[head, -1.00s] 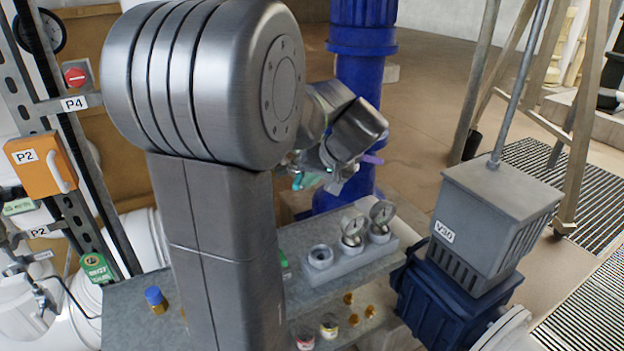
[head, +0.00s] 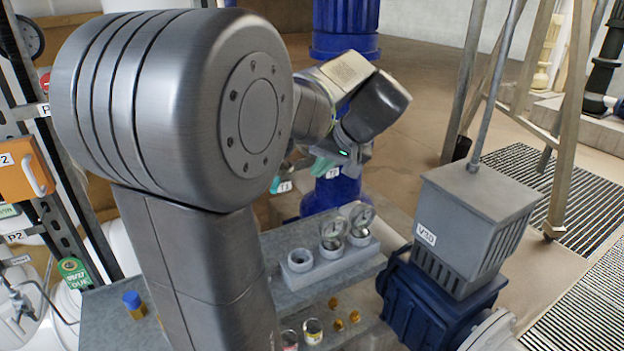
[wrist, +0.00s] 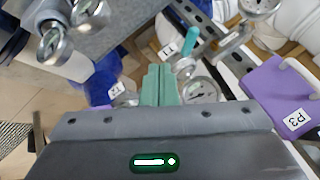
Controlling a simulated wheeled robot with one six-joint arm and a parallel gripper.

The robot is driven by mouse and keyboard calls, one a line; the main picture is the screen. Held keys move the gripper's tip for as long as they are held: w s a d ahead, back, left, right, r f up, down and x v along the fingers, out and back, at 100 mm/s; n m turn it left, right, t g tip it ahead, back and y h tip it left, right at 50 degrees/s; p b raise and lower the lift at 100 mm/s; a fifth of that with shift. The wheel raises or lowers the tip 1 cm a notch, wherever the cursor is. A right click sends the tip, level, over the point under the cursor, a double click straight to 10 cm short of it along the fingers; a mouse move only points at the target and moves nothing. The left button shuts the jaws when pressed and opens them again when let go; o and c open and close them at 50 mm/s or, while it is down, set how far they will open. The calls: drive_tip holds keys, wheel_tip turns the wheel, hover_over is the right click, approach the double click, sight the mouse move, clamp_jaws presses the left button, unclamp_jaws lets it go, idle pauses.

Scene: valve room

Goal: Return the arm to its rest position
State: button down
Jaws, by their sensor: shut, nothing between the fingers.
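My gripper (head: 320,165) is seen past my large grey arm joint in the head view, in front of the blue column. In the wrist view its two green fingers (wrist: 158,85) are pressed together with nothing between them. It is clear of the bench top. A teal handle (wrist: 190,42) near tag T1 (wrist: 167,48) lies just beyond the fingertips in the wrist view. I cannot tell whether the fingers touch anything behind them. My arm is bent, with the wrist reaching out to the right of the shoulder, and it hides part of the pipework.
A grey bench (head: 110,320) holds a block with gauges (head: 325,265), a blue-capped jar (head: 133,302) and several small brass parts. Grey box V30 (head: 475,230) stands to the right. A blue column (head: 345,25) rises behind the gripper. A purple P3 case (wrist: 275,95) is at right in the wrist view.

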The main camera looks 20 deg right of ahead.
drive_tip(key=shift+v, duration=1.25)
drive_tip(key=shift+a+f, duration=0.15)
drive_tip(key=shift+a, duration=0.05)
